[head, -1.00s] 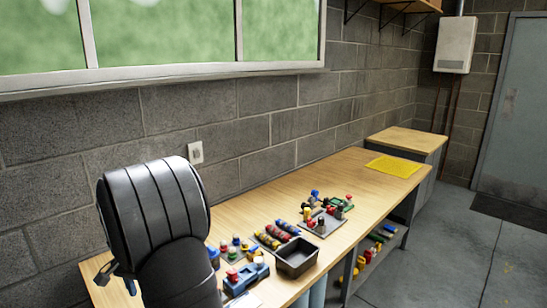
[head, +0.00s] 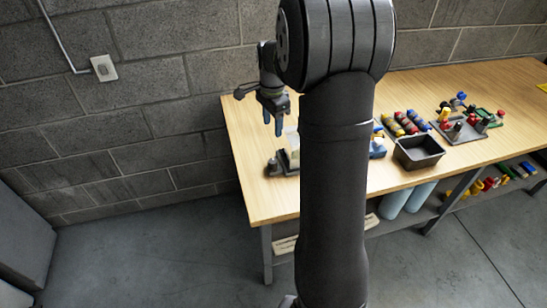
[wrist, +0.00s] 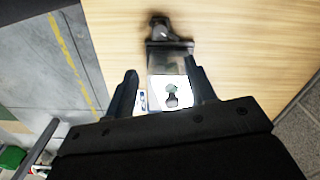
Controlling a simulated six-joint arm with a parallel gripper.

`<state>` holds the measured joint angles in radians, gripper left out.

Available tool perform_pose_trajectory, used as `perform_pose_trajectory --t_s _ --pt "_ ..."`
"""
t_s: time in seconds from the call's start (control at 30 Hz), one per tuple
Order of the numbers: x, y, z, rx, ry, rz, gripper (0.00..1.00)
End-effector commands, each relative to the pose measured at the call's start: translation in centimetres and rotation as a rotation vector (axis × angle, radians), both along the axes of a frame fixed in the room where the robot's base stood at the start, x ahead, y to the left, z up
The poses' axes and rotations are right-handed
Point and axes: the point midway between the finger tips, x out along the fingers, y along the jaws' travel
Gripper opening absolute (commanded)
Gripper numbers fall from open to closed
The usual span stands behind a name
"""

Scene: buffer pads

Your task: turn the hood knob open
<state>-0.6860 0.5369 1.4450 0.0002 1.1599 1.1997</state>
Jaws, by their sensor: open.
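A small dark fixture (head: 281,168) with a pale, see-through upper part (head: 291,140) stands near the left end of the workbench. The wrist view shows its clear hood (wrist: 166,62) and a dark rounded part (wrist: 160,27) at its far end, which looks like the knob; I cannot tell how it is turned. A white plate with a dark shape (wrist: 171,96) lies nearer the camera. My gripper (head: 272,124) is open, empty and pointing down above the fixture. In the wrist view its fingers (wrist: 161,74) straddle the hood area, apparently without touching. My arm hides part of the fixture's right side.
The wooden bench (head: 258,200) has bare top left of the fixture. To the right stand a black bin (head: 418,152), a row of coloured cylinders (head: 405,122) and a board with coloured parts (head: 460,128). The block wall (head: 150,120) runs behind.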

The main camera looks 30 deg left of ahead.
Motion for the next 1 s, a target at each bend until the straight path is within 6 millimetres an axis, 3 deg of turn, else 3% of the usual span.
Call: perform_pose_trajectory --t_s 0.6,0.8,1.0 --pt "-0.1 0.0 -12.9 -0.001 0.003 0.003 0.50" --pt "0.0 0.0 -15.0 0.001 0.000 0.003 0.50" --pt "0.0 0.0 -15.4 0.002 0.000 0.003 0.50"
